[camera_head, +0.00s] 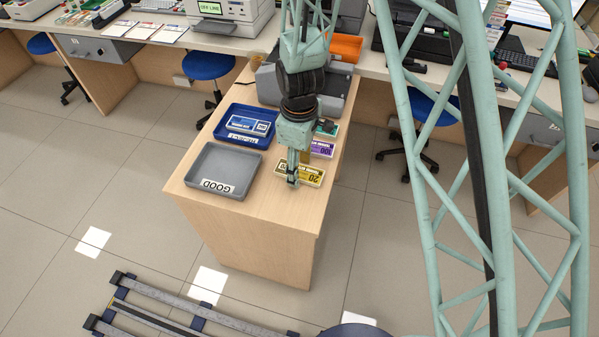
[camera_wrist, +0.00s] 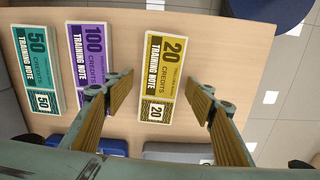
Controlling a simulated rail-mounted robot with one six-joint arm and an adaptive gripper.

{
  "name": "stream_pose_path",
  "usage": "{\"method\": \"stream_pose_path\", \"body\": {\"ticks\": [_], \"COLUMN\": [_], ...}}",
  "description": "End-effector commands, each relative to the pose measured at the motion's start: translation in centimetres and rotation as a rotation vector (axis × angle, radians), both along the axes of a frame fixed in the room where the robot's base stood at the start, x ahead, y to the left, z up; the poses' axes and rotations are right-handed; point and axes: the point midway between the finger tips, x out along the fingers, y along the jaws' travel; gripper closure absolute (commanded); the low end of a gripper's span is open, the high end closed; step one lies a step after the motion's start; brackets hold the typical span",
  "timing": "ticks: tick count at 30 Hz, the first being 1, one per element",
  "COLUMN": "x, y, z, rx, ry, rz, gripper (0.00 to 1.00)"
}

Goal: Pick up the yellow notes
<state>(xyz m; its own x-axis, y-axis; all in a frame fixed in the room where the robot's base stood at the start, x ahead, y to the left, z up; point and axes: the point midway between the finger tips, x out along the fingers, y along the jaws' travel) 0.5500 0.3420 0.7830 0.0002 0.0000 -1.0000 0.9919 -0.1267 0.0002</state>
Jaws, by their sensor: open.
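The yellow notes (camera_head: 309,175) lie flat on the wooden table, partly hidden by my gripper in the head view. They read "20 credits training note" in the wrist view (camera_wrist: 160,78). My gripper (camera_head: 292,182) is over their left part in the head view. In the wrist view my gripper (camera_wrist: 158,97) is open, with one finger on each side of the yellow notes and nothing held. The left finger comes close to the purple notes (camera_wrist: 92,60). Whether the fingertips are level with the notes I cannot tell.
Purple notes (camera_head: 322,148) and green notes (camera_wrist: 38,65) lie beside the yellow ones. A grey tray marked GOOD (camera_head: 197,184) and a blue tray (camera_head: 228,138) holding blue notes (camera_head: 249,125) stand left. A grey machine (camera_head: 268,84) stands behind. The table's front right is clear.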

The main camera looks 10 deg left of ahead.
Motion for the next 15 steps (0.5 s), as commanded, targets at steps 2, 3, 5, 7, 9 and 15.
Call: {"method": "stream_pose_path", "body": {"ticks": [2, 3, 5, 7, 9, 15], "x": [0.0, 0.0, 0.0, 0.0, 0.0, 0.0], "y": [0.0, 0.0, 0.0, 0.0, 0.0, 0.0], "z": [0.0, 0.0, 0.0, 0.0, 0.0, 0.0], "rx": [0.0, 0.0, 0.0, 0.0, 0.0, 0.0], "ry": [0.0, 0.0, 0.0, 0.0, 0.0, 0.0], "rz": [0.0, 0.0, 0.0, 0.0, 0.0, 0.0], "gripper": [0.5, 0.5, 0.53, 0.59, 0.65, 0.77]}}
